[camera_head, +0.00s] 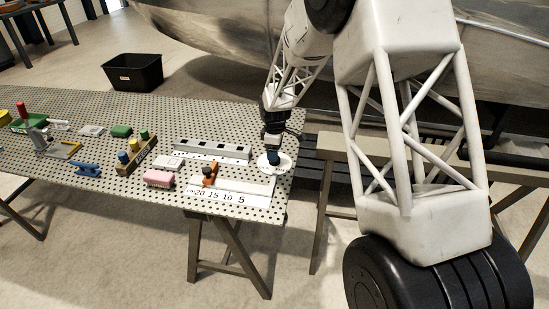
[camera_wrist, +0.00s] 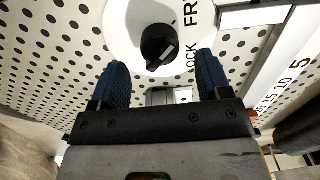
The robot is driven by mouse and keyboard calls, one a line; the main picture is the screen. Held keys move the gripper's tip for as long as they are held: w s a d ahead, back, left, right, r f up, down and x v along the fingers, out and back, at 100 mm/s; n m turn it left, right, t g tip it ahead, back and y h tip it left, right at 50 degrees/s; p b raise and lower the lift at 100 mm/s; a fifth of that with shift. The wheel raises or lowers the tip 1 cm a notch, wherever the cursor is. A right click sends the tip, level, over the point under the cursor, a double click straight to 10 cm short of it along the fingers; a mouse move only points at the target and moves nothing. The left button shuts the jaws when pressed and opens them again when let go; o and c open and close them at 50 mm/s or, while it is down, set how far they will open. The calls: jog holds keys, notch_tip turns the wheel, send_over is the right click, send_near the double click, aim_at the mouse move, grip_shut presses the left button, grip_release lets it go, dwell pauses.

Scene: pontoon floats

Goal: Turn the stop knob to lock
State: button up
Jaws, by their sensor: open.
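The stop knob (camera_wrist: 158,46) is a round black knob with a raised bar across it. It sits on a white disc (camera_wrist: 124,36) with the word LOCK and the letters FR printed on it, the rest of that word cut off. A small mark on the knob is too small to read surely. In the head view the white disc (camera_head: 287,163) lies on the perforated table, and my gripper hides the knob. My gripper (camera_wrist: 162,62) is open and empty, its blue fingers on either side, just short of the knob; contact cannot be told.
A white ruler strip (camera_head: 232,198) and an orange piece with a dark knob (camera_head: 209,173) are left of the disc. A grey rail (camera_head: 212,149) lies behind. The table's right edge is close.

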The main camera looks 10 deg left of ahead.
jog(key=shift+f, duration=1.85)
jog(key=shift+c, duration=0.3)
jog(key=c, duration=0.9)
jog(key=shift+o, duration=0.2)
